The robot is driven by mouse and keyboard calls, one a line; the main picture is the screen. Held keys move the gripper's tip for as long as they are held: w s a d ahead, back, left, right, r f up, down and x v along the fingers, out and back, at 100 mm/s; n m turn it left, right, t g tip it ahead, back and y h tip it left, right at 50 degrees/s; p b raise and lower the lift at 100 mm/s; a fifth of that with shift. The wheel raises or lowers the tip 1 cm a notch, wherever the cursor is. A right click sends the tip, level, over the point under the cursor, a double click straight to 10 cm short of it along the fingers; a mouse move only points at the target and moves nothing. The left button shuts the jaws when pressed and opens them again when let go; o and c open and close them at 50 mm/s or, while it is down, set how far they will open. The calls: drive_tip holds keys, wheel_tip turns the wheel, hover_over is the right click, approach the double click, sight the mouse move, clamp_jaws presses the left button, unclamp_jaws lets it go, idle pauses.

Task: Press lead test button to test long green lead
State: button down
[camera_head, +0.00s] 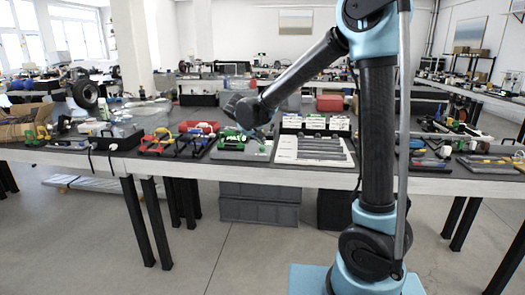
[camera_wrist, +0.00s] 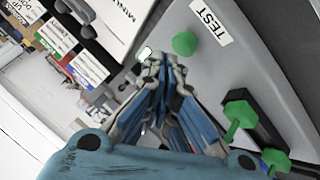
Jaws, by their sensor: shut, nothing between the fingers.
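A round green button (camera_wrist: 185,43) sits on a grey panel (camera_wrist: 265,65) beside a white TEST label (camera_wrist: 210,20) in the wrist view. My gripper (camera_wrist: 152,62) is shut and empty. Its fingertips are to the left of and slightly below the button in the picture, with a gap between; I cannot tell their height above the panel. Green pieces (camera_wrist: 240,113) in a black holder lie at the right of the panel; I cannot tell whether they are the long green lead. In the head view, green parts (camera_head: 233,137) show near my wrist on the bench.
In the head view, a white sheet board (camera_head: 312,150) is right of the green parts, and red and yellow tools (camera_head: 155,142) are to the left. The bench (camera_head: 310,177) is crowded.

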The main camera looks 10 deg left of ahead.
drive_tip(key=shift+r, duration=0.1)
drive_tip(key=shift+r, duration=2.5)
